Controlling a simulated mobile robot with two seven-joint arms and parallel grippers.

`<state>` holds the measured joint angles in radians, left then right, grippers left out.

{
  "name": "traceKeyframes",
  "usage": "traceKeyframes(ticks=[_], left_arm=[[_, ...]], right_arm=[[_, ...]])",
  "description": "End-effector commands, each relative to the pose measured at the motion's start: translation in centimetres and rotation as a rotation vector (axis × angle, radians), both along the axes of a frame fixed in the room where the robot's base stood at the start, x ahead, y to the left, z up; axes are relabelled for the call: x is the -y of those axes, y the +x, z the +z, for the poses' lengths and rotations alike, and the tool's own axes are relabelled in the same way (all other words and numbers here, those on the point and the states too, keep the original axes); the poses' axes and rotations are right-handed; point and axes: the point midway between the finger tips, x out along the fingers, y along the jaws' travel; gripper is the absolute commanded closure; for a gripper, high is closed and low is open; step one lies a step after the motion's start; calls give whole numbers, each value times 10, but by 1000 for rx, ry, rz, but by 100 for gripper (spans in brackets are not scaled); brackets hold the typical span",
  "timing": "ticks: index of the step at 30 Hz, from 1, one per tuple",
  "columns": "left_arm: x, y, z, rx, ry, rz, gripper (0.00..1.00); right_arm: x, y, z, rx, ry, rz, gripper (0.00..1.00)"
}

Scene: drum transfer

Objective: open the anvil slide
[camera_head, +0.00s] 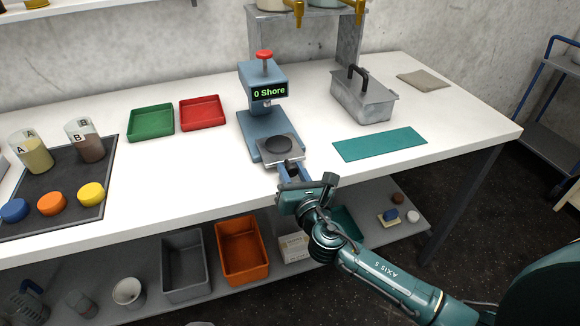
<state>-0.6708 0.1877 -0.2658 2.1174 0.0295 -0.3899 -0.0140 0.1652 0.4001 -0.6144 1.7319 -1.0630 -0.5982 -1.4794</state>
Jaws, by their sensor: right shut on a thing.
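A blue hardness tester (264,88) with a red knob and a display reading "0 Shore" stands at the middle of the table. Its metal anvil slide (270,155) sticks out at the front of the base and carries a dark round disc (278,144). My right gripper (290,176) is at the front end of the slide, shut on what looks like its handle; the gripper partly hides the handle. My left gripper is not in view.
A dark mat (98,190) with cups and coloured lids is far left. Bins, including an orange one (241,250), fill the lower shelf.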

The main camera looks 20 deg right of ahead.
Motion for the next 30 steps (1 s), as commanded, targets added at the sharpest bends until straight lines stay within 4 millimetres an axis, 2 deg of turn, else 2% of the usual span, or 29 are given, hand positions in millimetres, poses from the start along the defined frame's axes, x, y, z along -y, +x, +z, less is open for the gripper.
traceKeyframes(ticks=[5,6,13,23,26,30], left_arm=[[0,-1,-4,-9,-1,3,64],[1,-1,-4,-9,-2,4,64],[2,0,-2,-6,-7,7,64],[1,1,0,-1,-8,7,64],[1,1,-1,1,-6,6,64],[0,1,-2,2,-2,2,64]], right_arm=[[-1,-2,-2,-4,-1,2,100],[-1,-2,-2,-4,-1,2,70],[-1,-2,-2,-3,0,2,51],[-1,-6,-2,-2,0,2,50],[-1,-17,-2,-3,0,4,50],[1,-46,-4,-5,0,3,50]])
